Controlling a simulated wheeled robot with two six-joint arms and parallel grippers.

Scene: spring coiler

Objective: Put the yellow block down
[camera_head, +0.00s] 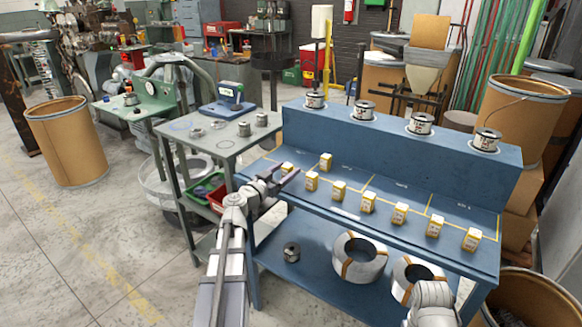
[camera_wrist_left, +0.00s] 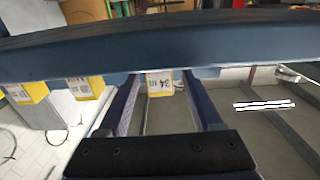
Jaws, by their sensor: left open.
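Several small yellow-and-white blocks stand on the blue bench top. My left gripper (camera_head: 284,180) is open at the bench's left end. One yellow block (camera_head: 287,168) stands by its fingertips. In the left wrist view, a yellow block (camera_wrist_left: 160,83) shows between the two spread fingers (camera_wrist_left: 160,90); I cannot tell whether either finger touches it. Other yellow blocks in the head view are one farther back (camera_head: 326,162) and one to the right (camera_head: 311,181), with more in a row towards the right end. My right arm shows at the lower right; its fingers are not visible.
The blue bench (camera_head: 400,155) has a raised back ledge carrying several spools (camera_head: 421,124). Wire coils (camera_head: 360,258) lie on its lower shelf. A grey table (camera_head: 200,150) adjoins at left, with red (camera_head: 216,201) and green bins below. A drum (camera_head: 67,142) stands farther left.

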